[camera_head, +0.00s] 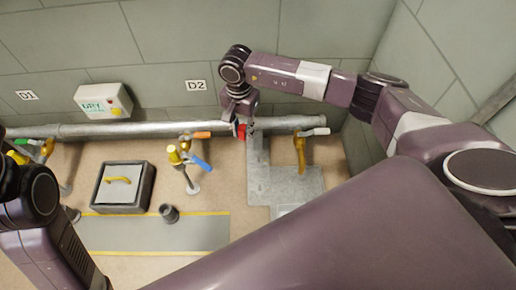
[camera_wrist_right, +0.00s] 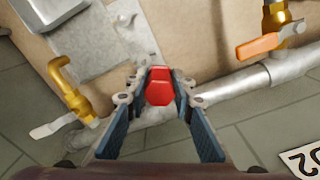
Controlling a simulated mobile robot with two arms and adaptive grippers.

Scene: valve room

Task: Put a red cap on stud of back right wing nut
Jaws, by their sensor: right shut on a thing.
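My right gripper (camera_head: 244,127) is shut on a red cap (camera_head: 240,132) beside the wall pipe. In the right wrist view the red cap (camera_wrist_right: 160,88) sits between the fingertips of the gripper (camera_wrist_right: 158,84), with the pipe and grey metal behind it. A grey plate (camera_head: 272,181) lies on the floor just below the gripper in the head view. My left arm shows at the left edge, but its gripper does not show.
A silver pipe (camera_head: 160,128) runs along the wall. A valve with orange and blue handles (camera_head: 183,158) stands left of the gripper, and a brass tap (camera_head: 300,152) stands right. A black box (camera_head: 123,204) and a dark cup (camera_head: 169,213) stand on the floor.

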